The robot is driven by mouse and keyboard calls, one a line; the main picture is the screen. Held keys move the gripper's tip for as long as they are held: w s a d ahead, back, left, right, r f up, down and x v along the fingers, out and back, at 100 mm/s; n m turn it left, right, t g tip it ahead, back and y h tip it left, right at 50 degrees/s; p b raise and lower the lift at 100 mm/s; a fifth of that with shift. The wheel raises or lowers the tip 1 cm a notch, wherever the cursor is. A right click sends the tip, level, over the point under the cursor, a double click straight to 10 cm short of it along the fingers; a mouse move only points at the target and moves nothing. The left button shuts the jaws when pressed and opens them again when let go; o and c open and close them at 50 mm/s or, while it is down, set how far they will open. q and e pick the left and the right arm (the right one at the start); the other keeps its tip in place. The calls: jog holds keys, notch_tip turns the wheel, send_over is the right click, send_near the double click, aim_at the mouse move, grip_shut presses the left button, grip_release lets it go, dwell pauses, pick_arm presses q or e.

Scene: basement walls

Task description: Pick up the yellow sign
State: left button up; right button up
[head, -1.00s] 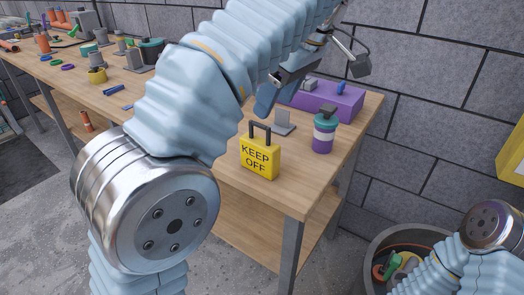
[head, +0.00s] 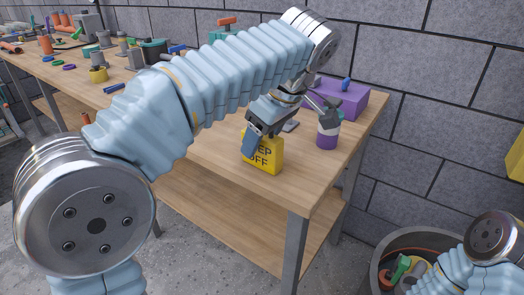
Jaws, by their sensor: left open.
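The yellow sign (head: 268,160), lettered "KEEP OFF", stands upright near the front right corner of the wooden workbench (head: 228,189). My left arm reaches over the bench from the left and bends down at the right. My left gripper (head: 250,145) is open at the upper left of the sign and hides its handle and part of its lettering. I cannot tell whether the fingers touch the sign. My right gripper is not in view; only part of my right arm shows at the lower right.
A purple and white bottle with a teal top (head: 328,133) stands just right of the sign. A purple box (head: 345,99) lies behind it. Several tools and cups crowd the bench's far left. A grey bin (head: 388,246) stands on the floor at right.

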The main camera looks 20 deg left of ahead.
pick_arm(q)
jog(key=shift+c, duration=0.2)
jog(key=c, duration=1)
jog(key=shift+r, duration=0.1)
